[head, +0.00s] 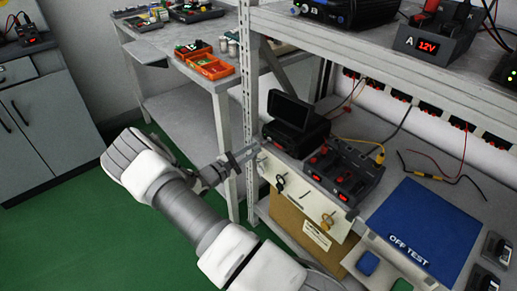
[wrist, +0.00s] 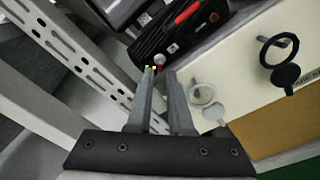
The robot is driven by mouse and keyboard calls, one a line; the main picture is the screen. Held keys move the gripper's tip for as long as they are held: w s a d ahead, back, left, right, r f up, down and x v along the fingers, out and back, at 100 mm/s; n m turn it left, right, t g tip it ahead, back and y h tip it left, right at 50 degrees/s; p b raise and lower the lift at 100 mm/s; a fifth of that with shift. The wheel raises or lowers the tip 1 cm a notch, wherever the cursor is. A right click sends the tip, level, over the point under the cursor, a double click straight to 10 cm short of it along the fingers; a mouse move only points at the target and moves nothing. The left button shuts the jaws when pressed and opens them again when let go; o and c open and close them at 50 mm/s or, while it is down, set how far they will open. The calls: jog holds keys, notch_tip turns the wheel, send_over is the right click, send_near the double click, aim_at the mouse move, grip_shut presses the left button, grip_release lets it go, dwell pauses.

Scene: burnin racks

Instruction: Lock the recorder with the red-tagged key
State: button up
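The recorder looks to be the black box with a raised dark screen (head: 290,110) on the shelf, near the upright post. In the wrist view a black housing (wrist: 150,48) lies just beyond my fingertips, with a round silver fitting (wrist: 172,48) and small coloured lights. A long red part (wrist: 187,12) shows farther up; I cannot tell whether it is a key tag. A pale tag (wrist: 213,112) hangs from a ring beside the fingers. A black tag (wrist: 285,76) hangs farther right.
The perforated post (head: 245,95) stands close beside my gripper. A pale key panel (head: 305,195) fronts the shelf, with a yellow tag (head: 327,221) hanging on it. A black unit with red knobs (head: 345,172) and a blue mat (head: 415,230) lie to the right.

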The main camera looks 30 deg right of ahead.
aim_at(259, 146)
jog(key=shift+w+d, duration=0.2)
jog(key=shift+d, duration=0.55)
jog(key=shift+w+d, duration=0.15)
jog(key=shift+d, duration=0.6)
grip_shut()
